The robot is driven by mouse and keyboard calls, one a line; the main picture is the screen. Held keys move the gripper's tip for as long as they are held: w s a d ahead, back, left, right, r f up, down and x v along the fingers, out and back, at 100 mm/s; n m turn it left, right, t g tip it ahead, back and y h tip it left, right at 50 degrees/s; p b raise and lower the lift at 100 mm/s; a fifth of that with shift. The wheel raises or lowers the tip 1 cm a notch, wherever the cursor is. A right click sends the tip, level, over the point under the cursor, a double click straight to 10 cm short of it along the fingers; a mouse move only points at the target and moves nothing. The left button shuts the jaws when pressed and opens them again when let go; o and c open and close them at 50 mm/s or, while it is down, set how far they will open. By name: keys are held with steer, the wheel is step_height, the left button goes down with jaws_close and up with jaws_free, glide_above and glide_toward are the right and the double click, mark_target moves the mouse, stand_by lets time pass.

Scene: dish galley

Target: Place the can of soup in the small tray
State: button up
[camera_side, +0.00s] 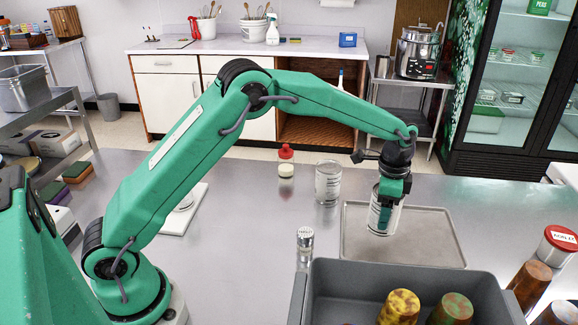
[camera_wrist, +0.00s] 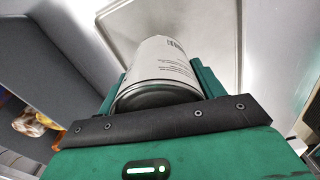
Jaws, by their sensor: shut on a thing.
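The can of soup (camera_side: 384,218) has a white label and a metal end. It is upright or nearly so over the left part of the small tray (camera_side: 428,238), a flat grey tray. My gripper (camera_side: 388,205) is shut on the can from above. In the wrist view the can (camera_wrist: 160,75) sits between the green fingers of my gripper (camera_wrist: 165,88). The tray (camera_wrist: 205,25) shows beyond the can there. I cannot tell whether the can's bottom touches the tray.
A grey bin (camera_side: 345,285) with several patterned cups stands in front of the tray. A clear glass (camera_side: 328,183), a red-capped shaker (camera_side: 286,163) and a metal-topped shaker (camera_side: 305,243) stand to the left. A red-lidded jar (camera_side: 558,245) is at the right. The tray's right part is empty.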

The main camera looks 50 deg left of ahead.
steer(key=shift+f, duration=2.45)
steer(key=shift+f, duration=0.15)
steer(key=o, duration=1.3)
step_height(320, 180, up, 11)
steer(key=shift+r, duration=0.65)
